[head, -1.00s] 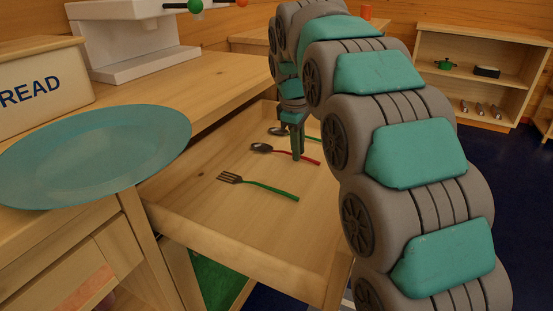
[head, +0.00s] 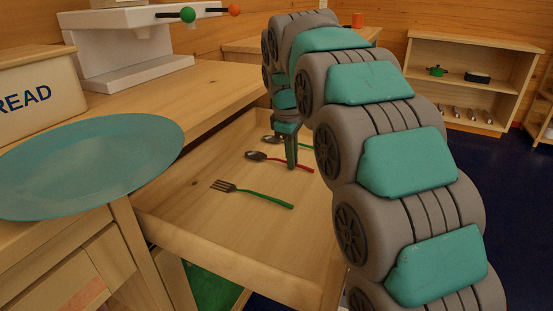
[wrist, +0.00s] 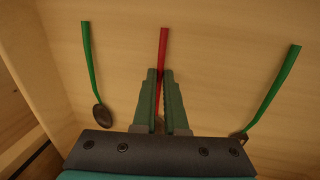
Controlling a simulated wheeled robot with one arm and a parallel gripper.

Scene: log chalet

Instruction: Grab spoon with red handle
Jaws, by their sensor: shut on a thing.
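The spoon with the red handle (head: 304,167) lies in the open drawer (head: 190,210), its dark bowl toward the left. My gripper (head: 291,166) points straight down over it. In the wrist view, the red handle (wrist: 163,45) runs between the two fingers of my gripper (wrist: 159,72), which are shut on it. The spoon's bowl is hidden there behind the gripper body. In the head view the spoon appears to rest on the drawer floor.
A green-handled fork (head: 250,194) lies nearer in the drawer, and a green-handled spoon (head: 268,140) lies farther back. A teal plate (head: 90,165) sits on the counter at left, beside a bread box (head: 35,90). Drawer walls surround my gripper. A shelf (head: 470,80) stands at far right.

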